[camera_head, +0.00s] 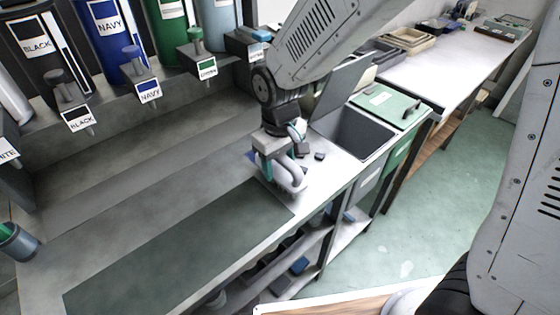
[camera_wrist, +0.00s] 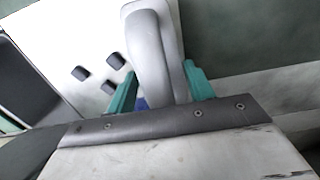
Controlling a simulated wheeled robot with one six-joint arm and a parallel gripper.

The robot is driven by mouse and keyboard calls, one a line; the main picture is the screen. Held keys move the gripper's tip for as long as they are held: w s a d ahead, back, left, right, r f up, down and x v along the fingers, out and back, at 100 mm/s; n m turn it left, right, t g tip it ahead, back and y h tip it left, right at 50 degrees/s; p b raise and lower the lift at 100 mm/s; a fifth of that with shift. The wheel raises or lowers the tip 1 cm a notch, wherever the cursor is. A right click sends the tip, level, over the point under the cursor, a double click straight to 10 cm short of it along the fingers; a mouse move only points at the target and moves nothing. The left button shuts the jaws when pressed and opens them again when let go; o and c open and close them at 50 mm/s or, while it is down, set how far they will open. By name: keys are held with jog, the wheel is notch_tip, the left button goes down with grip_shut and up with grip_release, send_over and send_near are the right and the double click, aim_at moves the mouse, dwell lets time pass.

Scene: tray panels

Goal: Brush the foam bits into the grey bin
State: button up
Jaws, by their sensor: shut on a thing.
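My gripper (camera_wrist: 160,88) has its teal fingers shut on the pale grey curved handle of a brush (camera_wrist: 148,50). In the head view my gripper (camera_head: 275,163) is low over the white worktop, left of the bin. A bit of blue shows between the fingers; the brush's working end is mostly hidden. Several small dark foam bits lie loose on the worktop, one (camera_wrist: 80,73) left of the handle and another (camera_wrist: 115,61) closer to it. In the head view a foam bit (camera_head: 319,156) lies between my gripper and the open grey bin (camera_head: 362,138).
A green lid (camera_head: 388,104) covers the bin right of the grey one. A raised grey panel (camera_head: 341,95) stands behind the grey bin. A dark green mat (camera_head: 180,245) lies clear at front left. Labelled colour canisters (camera_head: 108,35) line the back.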

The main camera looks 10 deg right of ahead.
jog(key=shift+f, duration=0.55)
dwell(0.5)
dwell(0.4)
jog(key=shift+w+d, duration=1.9)
jog(key=shift+d, duration=0.9)
jog(key=shift+w+d, duration=1.95)
jog(key=shift+d, duration=0.9)
jog(key=shift+w+d, duration=1.9)
jog(key=shift+d, duration=0.9)
jog(key=shift+r, duration=0.15)
jog(key=shift+r, duration=2.4)
notch_tip(320, 180, up, 3)
jog(key=shift+w+r, duration=0.1)
jog(key=shift+r, duration=0.1)
jog(key=c, duration=0.4)
jog(key=shift+o, duration=0.2)
jog(key=shift+r, duration=0.5)
